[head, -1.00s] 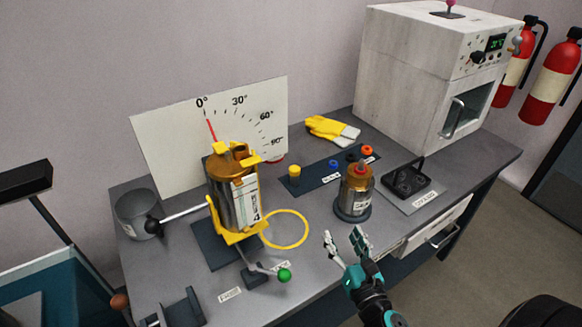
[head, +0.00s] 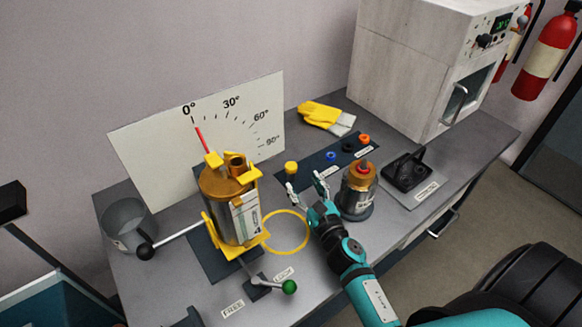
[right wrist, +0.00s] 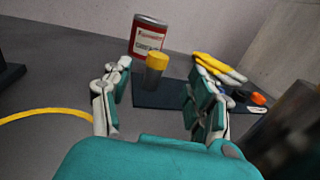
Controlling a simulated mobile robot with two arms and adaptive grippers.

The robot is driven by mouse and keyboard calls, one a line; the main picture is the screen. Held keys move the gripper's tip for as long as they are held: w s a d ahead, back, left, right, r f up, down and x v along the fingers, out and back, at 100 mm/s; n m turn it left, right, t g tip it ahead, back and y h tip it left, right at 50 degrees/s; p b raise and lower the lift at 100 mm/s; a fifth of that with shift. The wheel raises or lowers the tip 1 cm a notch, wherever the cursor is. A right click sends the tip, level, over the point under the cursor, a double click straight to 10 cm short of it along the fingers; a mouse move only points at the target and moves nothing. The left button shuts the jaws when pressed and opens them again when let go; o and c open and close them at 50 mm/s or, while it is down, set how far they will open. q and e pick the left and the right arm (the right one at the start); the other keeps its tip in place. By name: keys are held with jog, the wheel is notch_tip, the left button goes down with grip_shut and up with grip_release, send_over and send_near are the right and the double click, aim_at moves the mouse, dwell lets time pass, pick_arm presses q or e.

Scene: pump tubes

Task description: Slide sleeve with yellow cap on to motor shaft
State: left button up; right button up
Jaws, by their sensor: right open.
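The sleeve with yellow cap (head: 291,168) stands upright on a dark mat, and it shows in the right wrist view (right wrist: 156,68) beyond and between my fingers. My right gripper (head: 305,182) is open and empty, just in front of the sleeve; its fingers also show in the right wrist view (right wrist: 157,88). A large copper-topped metal cylinder (head: 219,205) sits in a yellow holder at the left. A smaller cylinder with a copper top and red tip (head: 358,185) stands right of my gripper. I cannot tell for certain which carries the motor shaft. My left gripper is out of view.
Blue and orange caps (head: 364,139) lie along the dark mat (head: 318,163). The angle board (head: 150,150) stands behind the holder. A yellow ring (head: 287,248) and a green-knobbed lever (head: 289,287) are nearby. A red can (right wrist: 148,36) stands behind the sleeve.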

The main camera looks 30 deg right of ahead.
aim_at(294, 171)
jog(key=w, duration=0.3)
jog(key=shift+w+d, duration=0.1)
jog(key=w+p, duration=0.1)
jog(key=w, duration=0.2)
jog(key=shift+w+d+f, duration=0.1)
jog(key=shift+w, duration=0.5)
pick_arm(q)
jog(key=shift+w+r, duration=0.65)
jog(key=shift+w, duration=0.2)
pick_arm(e)
jog(key=shift+c, duration=0.3)
grip_shut()
